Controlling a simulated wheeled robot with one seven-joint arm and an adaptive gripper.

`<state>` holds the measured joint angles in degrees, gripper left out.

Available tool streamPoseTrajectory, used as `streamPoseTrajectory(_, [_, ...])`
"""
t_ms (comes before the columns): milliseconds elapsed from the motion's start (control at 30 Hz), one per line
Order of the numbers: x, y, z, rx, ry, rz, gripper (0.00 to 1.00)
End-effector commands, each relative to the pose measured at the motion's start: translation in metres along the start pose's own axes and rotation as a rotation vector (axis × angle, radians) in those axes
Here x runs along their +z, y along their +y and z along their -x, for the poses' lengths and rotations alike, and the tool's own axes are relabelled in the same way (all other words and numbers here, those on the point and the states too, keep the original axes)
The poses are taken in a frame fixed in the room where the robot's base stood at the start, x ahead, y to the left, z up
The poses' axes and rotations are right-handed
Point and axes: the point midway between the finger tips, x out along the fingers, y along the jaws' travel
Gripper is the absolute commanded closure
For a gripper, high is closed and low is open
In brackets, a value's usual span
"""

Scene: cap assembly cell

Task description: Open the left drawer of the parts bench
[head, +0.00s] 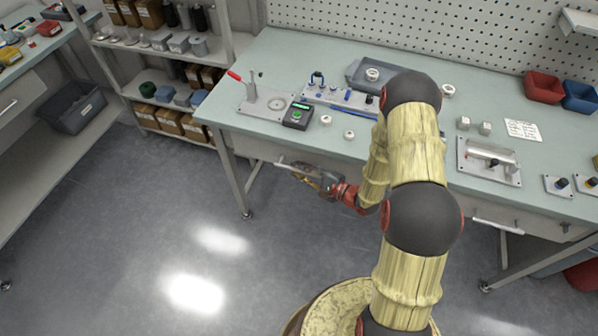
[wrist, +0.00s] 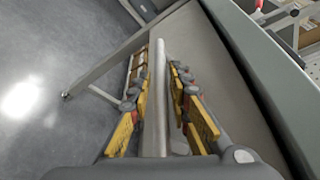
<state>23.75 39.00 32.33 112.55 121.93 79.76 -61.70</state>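The parts bench (head: 245,105) has a pale green top and grey drawer fronts below its front edge. The left drawer's front (wrist: 205,60) appears flush with the bench, with no visible opening. Its pale bar handle (wrist: 158,95) runs lengthwise through the wrist view; its left end (head: 284,164) shows in the head view. My gripper (wrist: 162,95) has yellow-padded fingers on both sides of the bar, with narrow gaps beside it. It looks open around the handle, not clamped. In the head view my gripper (head: 322,182) is at the bench's front, partly blending with the handle.
A bench leg (head: 236,175) stands left of the drawer. A second drawer handle (head: 497,226) is at the right. A shelf (head: 150,95) with boxes stands at the back left. The floor (head: 130,220) in front and left is clear. Fixtures and small parts stand on the bench top.

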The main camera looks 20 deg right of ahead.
Motion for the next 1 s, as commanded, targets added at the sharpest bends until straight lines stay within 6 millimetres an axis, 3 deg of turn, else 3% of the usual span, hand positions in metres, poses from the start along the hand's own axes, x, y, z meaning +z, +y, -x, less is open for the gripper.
streamPoseTrajectory(267, [0.0,-0.0002,-0.0008,0.0,0.0,0.0,0.81])
streamPoseTrajectory(600, [0.0,-0.0001,-0.0007,0.0,0.0,0.0,1.0])
streamPoseTrajectory(1000, [0.0,0.0004,-0.0006,0.001,0.0,-0.001,1.0])
